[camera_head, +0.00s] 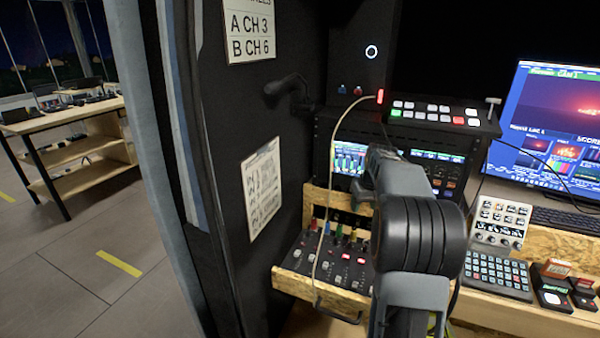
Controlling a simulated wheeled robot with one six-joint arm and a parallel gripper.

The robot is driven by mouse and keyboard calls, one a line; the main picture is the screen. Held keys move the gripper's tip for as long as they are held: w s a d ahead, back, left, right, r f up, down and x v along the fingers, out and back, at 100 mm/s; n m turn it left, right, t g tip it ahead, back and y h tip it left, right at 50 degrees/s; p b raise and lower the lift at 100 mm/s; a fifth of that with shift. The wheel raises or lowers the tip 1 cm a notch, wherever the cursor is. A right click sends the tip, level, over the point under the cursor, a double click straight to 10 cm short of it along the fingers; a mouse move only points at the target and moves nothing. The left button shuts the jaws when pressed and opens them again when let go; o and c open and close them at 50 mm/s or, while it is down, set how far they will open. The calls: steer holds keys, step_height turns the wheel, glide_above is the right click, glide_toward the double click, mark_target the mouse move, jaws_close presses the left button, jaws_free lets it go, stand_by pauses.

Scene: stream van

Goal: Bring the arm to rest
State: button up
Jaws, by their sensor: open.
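My arm (418,235) rises from the bottom right of centre in the head view. Its grey and black links reach forward toward the equipment rack. My gripper lies beyond the arm's far end and is hidden behind my own links, so I cannot see its fingers or anything between them. The arm's far end overlaps the rack's lit screens (345,160). I cannot tell whether it touches the rack.
A wooden-framed drawer of switches (330,265) with a beige cable stands left of my arm. A button panel (432,113), a keypad (497,275) and a monitor (550,125) are to the right. A dark door panel (245,120) is at left, with open floor (90,270) beyond.

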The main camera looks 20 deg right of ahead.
step_height(320, 180, down, 3)
steer(key=s+a+m+g, duration=0.1)
steer(key=s+a+m, duration=0.1)
steer(key=s, duration=0.1)
steer(key=s+a+r+n+p, duration=0.1)
steer(key=s+a+r+p, duration=0.2)
steer(key=s+a, duration=0.3)
steer(key=s+a+r+n+t+p, duration=0.1)
steer(key=s+a+r+p, duration=0.2)
steer(key=s+a, duration=0.3)
steer(key=s+a+r+n+p, duration=0.2)
steer(key=s+a, duration=0.4)
steer(key=a, duration=0.6)
steer(key=shift+s+a+r+y+p, duration=0.2)
steer(key=shift+r+y+p, duration=0.1)
steer(key=shift+r+p, duration=0.35)
steer(key=shift+r, duration=0.1)
steer(key=shift+d, duration=0.1)
